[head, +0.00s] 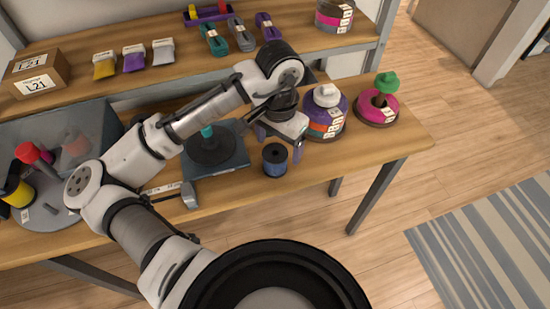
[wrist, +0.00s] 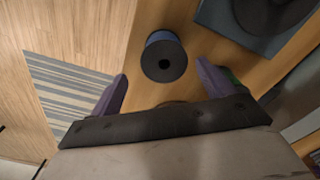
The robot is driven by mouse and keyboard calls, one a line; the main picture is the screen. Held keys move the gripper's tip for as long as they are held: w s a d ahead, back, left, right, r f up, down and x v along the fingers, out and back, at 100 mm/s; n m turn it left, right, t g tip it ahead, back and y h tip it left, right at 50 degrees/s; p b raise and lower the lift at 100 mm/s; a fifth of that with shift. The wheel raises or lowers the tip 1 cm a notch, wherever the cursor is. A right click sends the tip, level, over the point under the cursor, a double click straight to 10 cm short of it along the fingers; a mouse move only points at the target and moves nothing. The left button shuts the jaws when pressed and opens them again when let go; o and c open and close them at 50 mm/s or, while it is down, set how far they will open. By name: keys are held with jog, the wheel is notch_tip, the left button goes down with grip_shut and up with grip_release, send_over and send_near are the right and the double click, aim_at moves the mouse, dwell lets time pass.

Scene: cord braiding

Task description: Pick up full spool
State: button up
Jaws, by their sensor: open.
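A blue-wound spool with black flanges (head: 275,160) stands upright on the bench near its front edge. In the wrist view the spool (wrist: 164,60) shows from above, its dark top flange and centre hole visible. It stands ahead of the two purple fingers and apart from them. My gripper (head: 283,138) is open and empty, just above and behind the spool in the head view. In the wrist view my gripper (wrist: 163,83) has its fingers spread wide to either side of the spool's line.
A braiding stand on a blue base (head: 228,165) is left of the spool. A stack of coloured rings (head: 326,115) and a pink ring with a green knob (head: 378,105) stand to the right. The shelf behind holds several cord bundles (head: 240,33). The bench front edge is close.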

aim_at(275, 158)
jog(key=shift+a+f+p, duration=0.2)
jog(key=shift+f+p, duration=0.05)
jog(key=shift+f, duration=1.3)
jog(key=shift+a+f+p, duration=0.2)
jog(key=shift+f+p, duration=0.05)
jog(key=shift+f, duration=1.3)
jog(key=c, duration=1.1)
jog(key=shift+r, duration=0.15)
